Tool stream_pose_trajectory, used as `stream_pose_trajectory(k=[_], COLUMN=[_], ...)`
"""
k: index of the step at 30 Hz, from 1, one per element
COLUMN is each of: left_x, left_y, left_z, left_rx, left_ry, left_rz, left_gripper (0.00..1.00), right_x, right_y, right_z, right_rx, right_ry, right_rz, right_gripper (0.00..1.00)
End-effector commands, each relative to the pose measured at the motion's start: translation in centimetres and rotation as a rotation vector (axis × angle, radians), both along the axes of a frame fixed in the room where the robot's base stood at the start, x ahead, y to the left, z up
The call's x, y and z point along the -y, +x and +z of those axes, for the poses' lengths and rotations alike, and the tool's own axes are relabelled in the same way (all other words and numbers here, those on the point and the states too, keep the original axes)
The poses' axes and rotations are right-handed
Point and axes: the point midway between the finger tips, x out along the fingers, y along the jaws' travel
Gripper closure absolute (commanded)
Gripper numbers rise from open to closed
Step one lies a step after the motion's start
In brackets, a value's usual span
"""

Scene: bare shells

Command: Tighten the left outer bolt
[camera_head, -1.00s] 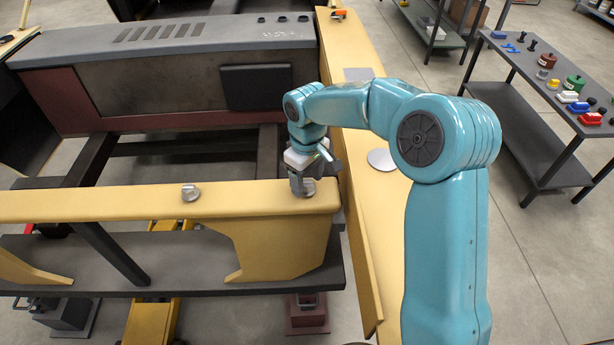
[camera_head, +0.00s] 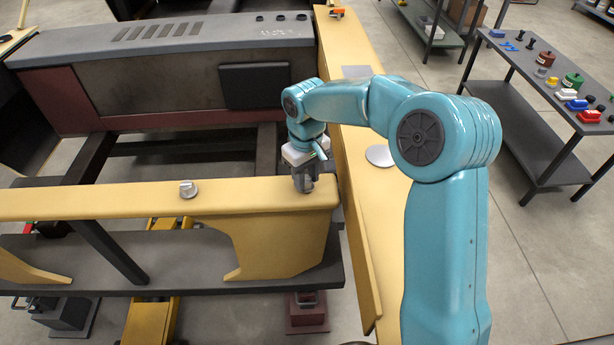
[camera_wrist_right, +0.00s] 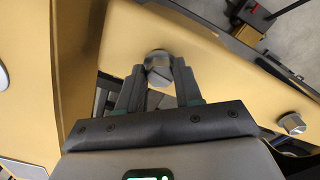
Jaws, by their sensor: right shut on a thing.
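Two grey bolts sit on top of the yellow beam (camera_head: 110,201). One bolt (camera_head: 189,189) stands free in the middle of the beam; it also shows at the right of the wrist view (camera_wrist_right: 291,123). The other bolt (camera_wrist_right: 159,63) is at the beam's right end, mostly hidden by my gripper in the head view. My right gripper (camera_head: 304,188) points down there, its two dark fingers shut on that bolt's head. I cannot tell which bolt counts as the left outer one. My left gripper is out of view.
A long yellow rail (camera_head: 352,190) runs beside the beam's right end, close to my wrist. A dark grey housing (camera_head: 170,65) lies behind. At the right, a grey table (camera_head: 530,77) holds several small coloured items.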

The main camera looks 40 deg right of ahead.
Motion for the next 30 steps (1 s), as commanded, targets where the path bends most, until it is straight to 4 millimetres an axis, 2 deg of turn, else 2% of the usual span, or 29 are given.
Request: stream_pose_trajectory(k=[9, 30], left_x=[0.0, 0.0], left_y=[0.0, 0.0], left_z=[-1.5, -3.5], left_rx=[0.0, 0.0], left_ry=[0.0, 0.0], left_rz=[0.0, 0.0], left_gripper=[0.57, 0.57], right_x=[0.0, 0.1], right_y=[0.4, 0.4], right_z=[-0.1, 0.2], right_rx=[0.016, 0.019], right_ry=[0.001, 0.004], right_rz=[-0.29, -0.955], right_gripper=[0.96, 0.96])
